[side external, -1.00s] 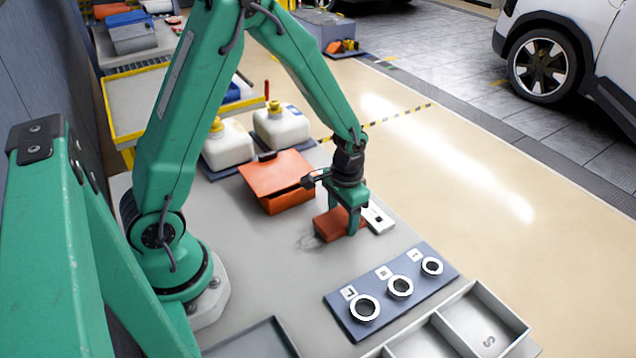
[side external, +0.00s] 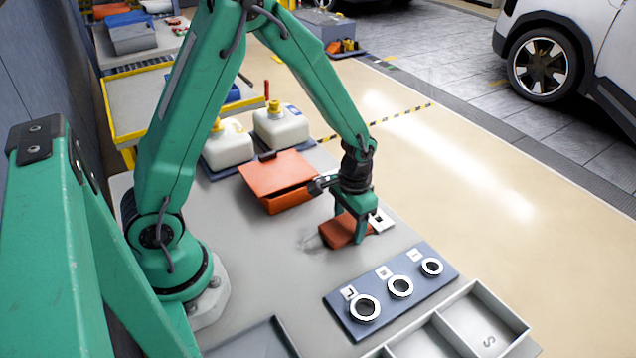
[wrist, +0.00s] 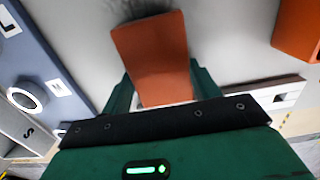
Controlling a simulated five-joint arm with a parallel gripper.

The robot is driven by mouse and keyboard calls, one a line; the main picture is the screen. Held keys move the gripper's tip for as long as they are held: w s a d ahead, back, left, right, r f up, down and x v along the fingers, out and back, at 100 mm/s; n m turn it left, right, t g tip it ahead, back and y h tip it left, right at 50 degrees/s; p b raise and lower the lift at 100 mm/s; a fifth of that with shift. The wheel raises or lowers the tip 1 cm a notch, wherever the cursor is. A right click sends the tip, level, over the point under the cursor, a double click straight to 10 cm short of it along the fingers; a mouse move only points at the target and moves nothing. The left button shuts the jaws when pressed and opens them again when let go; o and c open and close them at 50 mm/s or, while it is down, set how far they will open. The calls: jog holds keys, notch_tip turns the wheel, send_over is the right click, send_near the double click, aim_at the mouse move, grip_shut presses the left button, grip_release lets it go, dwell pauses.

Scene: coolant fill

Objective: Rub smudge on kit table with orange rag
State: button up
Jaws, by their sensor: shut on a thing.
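My gripper (side external: 350,222) points down over the grey kit table (side external: 265,265) and is shut on the orange rag (side external: 338,232). In the wrist view the rag (wrist: 155,55) is a block-like orange shape between my green fingers. The rag is at or very near the tabletop; I cannot tell whether it presses on it. A faint dark smudge (side external: 309,239) shows on the table just left of the rag. In the wrist view the smudge (wrist: 148,19) lies at the top edge, just beyond the rag's far end, partly hidden by it.
An orange box (side external: 280,178) stands behind the rag, with two white jugs (side external: 281,125) farther back. A blue-grey plate with several metal rings (side external: 400,287) and a divided tray (side external: 470,325) lie in front. A white marked piece (side external: 381,220) sits right beside my gripper.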

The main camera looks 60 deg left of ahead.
aim_at(306, 251)
jog(key=shift+w+d+r+t, duration=0.2)
jog(key=shift+w+r+t, duration=0.15)
jog(key=shift+w, duration=0.4)
jog(key=shift+s+a, duration=0.1)
jog(key=shift+s, duration=2.05)
jog(key=shift+s, duration=0.1)
jog(key=shift+s+f, duration=0.15)
jog(key=shift+s, duration=1.75)
jog(key=shift+s, duration=0.1)
jog(key=shift+s+f, duration=0.15)
jog(key=shift+s, duration=0.9)
jog(key=shift+s+f, duration=0.1)
jog(key=shift+s, duration=0.95)
jog(key=shift+w+r, duration=0.15)
